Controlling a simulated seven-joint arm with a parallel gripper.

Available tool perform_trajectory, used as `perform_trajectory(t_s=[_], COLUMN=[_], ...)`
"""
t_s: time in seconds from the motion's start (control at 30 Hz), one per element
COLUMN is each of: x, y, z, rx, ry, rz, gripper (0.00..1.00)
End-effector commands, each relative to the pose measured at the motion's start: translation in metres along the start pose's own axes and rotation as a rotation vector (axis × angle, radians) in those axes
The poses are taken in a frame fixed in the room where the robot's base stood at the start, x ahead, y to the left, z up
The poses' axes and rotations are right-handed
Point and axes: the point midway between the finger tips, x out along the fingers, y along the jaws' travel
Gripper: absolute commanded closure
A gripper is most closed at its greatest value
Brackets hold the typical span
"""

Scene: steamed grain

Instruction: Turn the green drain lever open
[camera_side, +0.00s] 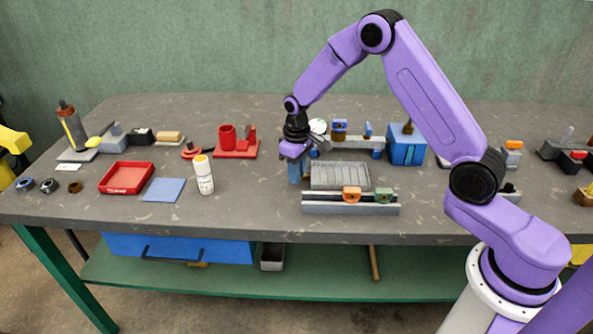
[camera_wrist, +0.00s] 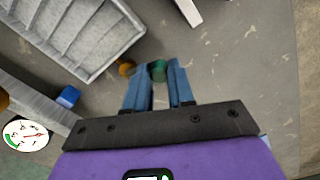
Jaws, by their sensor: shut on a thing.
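The green lever (camera_wrist: 158,71) shows in the wrist view as a rounded green end between my two blue fingertips. My gripper (camera_wrist: 156,82) is shut on it. In the side view my gripper (camera_side: 296,174) points down at the left end of a grey ribbed tray (camera_side: 340,177), and the green lever is hidden behind the fingers there. A small brass-coloured round part (camera_wrist: 127,69) sits just left of the lever in the wrist view. The lever's pivot and angle cannot be made out.
A rail (camera_side: 350,209) with an orange and a green block stands in front of the tray. A white dial gauge (camera_wrist: 25,135) and a small blue block (camera_wrist: 68,96) are close by. A white bottle (camera_side: 203,176) stands left. The bench between bottle and gripper is clear.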

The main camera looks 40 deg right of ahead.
Motion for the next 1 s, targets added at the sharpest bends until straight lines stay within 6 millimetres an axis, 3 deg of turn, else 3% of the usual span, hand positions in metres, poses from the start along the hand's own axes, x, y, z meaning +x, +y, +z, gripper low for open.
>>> perform_trajectory(t_s=[0.17, 0.2, 0.23, 0.27, 0.67, 1.0], x=[-0.001, -0.001, -0.001, -0.001, -0.007, -0.070], y=[0.000, 0.000, 0.000, 0.000, 0.000, 0.000], z=[0.001, 0.001, 0.001, 0.001, 0.000, -0.001], rx=[-0.001, 0.000, 0.000, 0.000, 0.001, 0.001], ry=[-0.002, -0.002, -0.002, -0.002, 0.001, 0.004], rz=[0.000, 0.000, 0.000, 0.000, 0.001, 0.001], gripper=[1.00, 0.64, 0.54, 0.51, 0.51, 0.51])
